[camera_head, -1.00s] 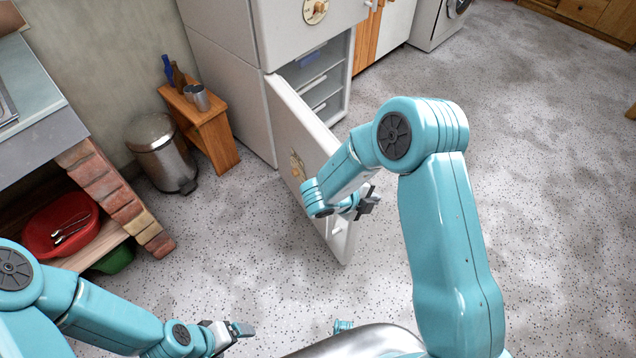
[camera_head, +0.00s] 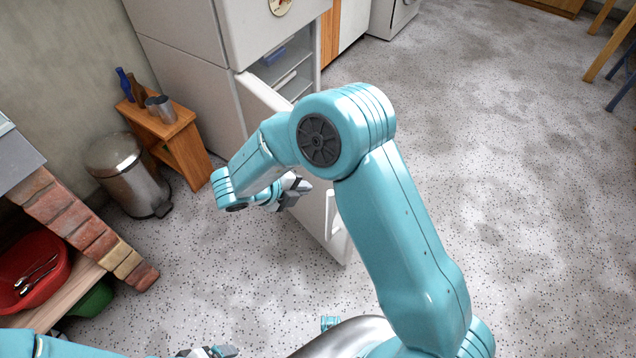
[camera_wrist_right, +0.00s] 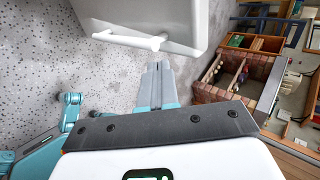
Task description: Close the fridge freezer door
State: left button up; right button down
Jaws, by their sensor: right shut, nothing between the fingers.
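The white fridge freezer (camera_head: 180,70) stands at the back left in the head view. Its lower freezer door (camera_head: 318,222) hangs open towards me, and shelves show inside. My right arm hides much of the door. My right gripper (camera_head: 300,188) is shut and empty, overlapping the door's upper part in the picture; whether it touches cannot be told. In the right wrist view the shut fingers (camera_wrist_right: 157,80) point towards the door (camera_wrist_right: 200,22), just below its white handle (camera_wrist_right: 135,40). My left gripper (camera_head: 215,352) is cut off at the bottom edge.
A metal pedal bin (camera_head: 128,175) and a small wooden stand (camera_head: 185,145) with bottles and cups are left of the door. A brick plinth (camera_head: 85,225) with a red bowl (camera_head: 35,268) is at the left. The speckled floor to the right is largely clear.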

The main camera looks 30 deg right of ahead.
jog(key=d+r+b+x, duration=0.1)
jog(key=r+b+x, duration=0.1)
jog(key=x, duration=1)
jog(key=shift+d, duration=0.5)
jog(key=shift+w+d+f, duration=0.15)
